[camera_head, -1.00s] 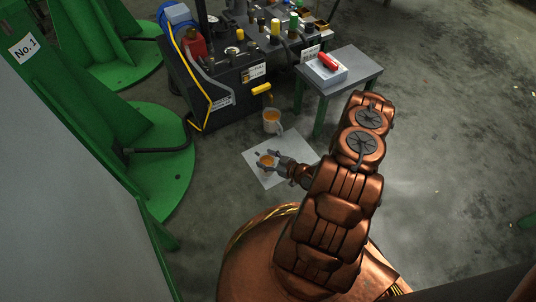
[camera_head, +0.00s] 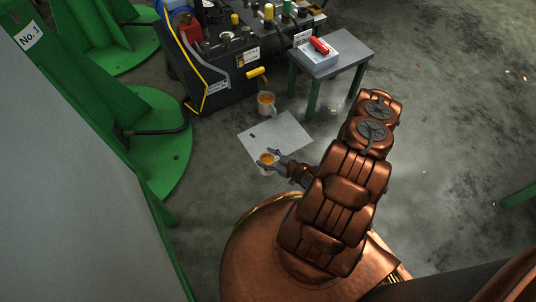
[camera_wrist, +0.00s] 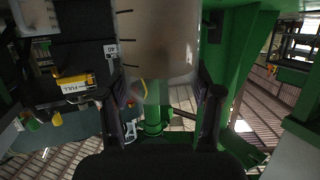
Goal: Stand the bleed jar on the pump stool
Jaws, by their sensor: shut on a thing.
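The bleed jar (camera_head: 267,160), a small clear vessel with amber content, is between the fingers of my gripper (camera_head: 269,163). In the wrist view the jar (camera_wrist: 158,45) shows large, with dark graduation marks, between my two dark fingers, which are shut on it. From above it appears over the front edge of the white sheet; its height above the floor is hard to tell. The likely pump stool, a grey-topped stool (camera_head: 351,61) with green legs, stands beyond my gripper, up and to the right, apart from the jar.
A white box (camera_head: 322,53) with a red object occupies the stool's left part; its right part is bare. A handled jug (camera_head: 266,104) stands under the yellow tap (camera_head: 257,72) of the dark machine. A white sheet (camera_head: 283,132) lies on the floor. Green bases stand left.

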